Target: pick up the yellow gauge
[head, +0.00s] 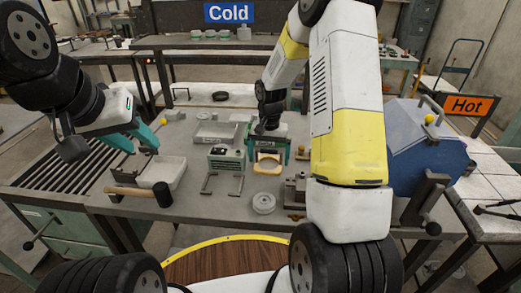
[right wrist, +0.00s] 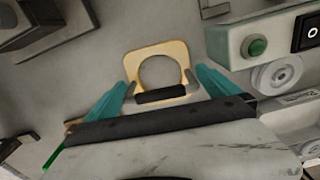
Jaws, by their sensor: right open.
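The yellow gauge (head: 268,169) is a pale yellow plate with a large round hole, on the grey workbench in the middle of the head view. It also shows in the right wrist view (right wrist: 186,55), with a black bar on grey posts along its near edge. My right gripper (head: 266,157) is open, its teal fingers on either side of the gauge's near end in the right wrist view. Whether they touch it I cannot tell. My left gripper (head: 144,147) is open and empty, above the bench at the left.
A device with a green button (head: 226,160) stands just left of the gauge. A white round part (head: 263,203) lies in front. A mallet (head: 138,192) and a pale tray (head: 165,172) are at the left.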

